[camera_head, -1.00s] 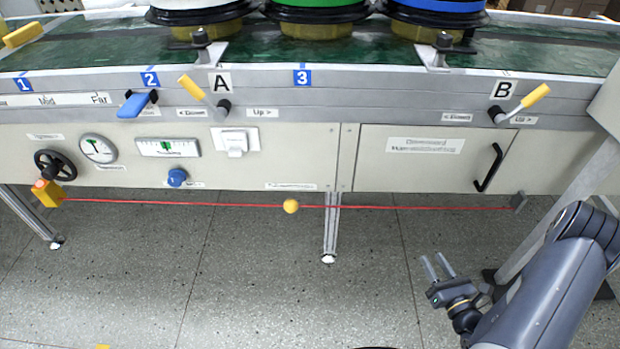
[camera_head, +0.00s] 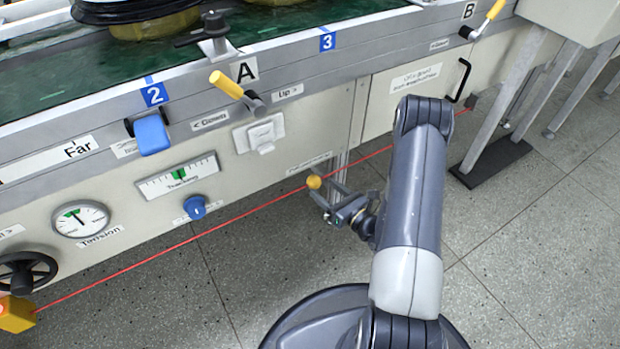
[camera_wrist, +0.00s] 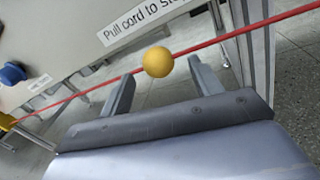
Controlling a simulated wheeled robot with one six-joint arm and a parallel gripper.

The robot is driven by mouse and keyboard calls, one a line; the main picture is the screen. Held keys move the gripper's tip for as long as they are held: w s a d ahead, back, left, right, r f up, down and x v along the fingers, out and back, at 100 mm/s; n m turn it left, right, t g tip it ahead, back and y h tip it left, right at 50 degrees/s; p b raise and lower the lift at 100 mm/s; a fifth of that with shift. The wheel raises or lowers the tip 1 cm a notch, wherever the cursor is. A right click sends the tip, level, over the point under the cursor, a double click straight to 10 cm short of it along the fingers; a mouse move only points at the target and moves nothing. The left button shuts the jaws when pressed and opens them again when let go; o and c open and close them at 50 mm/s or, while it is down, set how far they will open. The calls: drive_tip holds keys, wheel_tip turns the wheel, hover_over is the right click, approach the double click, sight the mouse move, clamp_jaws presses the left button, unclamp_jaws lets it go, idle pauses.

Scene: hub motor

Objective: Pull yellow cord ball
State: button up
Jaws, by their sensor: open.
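The yellow cord ball (camera_head: 314,182) sits on a taut red cord (camera_head: 220,225) that runs along the front of the machine, below its panel. My gripper (camera_head: 325,193) is open and close to the ball in the head view. In the wrist view the ball (camera_wrist: 158,62) appears between and just beyond the two open fingertips (camera_wrist: 160,85). The fingers are not closed on it, and I cannot tell whether they touch it or the cord. A label reading "Pull cord to" (camera_wrist: 145,20) shows behind it, partly cut off.
A yellow box (camera_head: 15,315) anchors the cord's left end and a grey bracket (camera_head: 470,102) its right end. A machine leg (camera_head: 340,165) stands behind the ball. A blue knob (camera_head: 195,207), tension gauge (camera_head: 80,219) and handwheel (camera_head: 25,270) are left. Speckled floor is clear in front.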

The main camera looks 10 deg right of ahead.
sight(309, 177)
drive_tip(key=b+x, duration=0.1)
drive_tip(key=x, duration=0.6)
drive_tip(key=shift+w+a+b, duration=0.1)
drive_tip(key=shift+a+b, duration=0.15)
drive_tip(key=shift+b, duration=0.1)
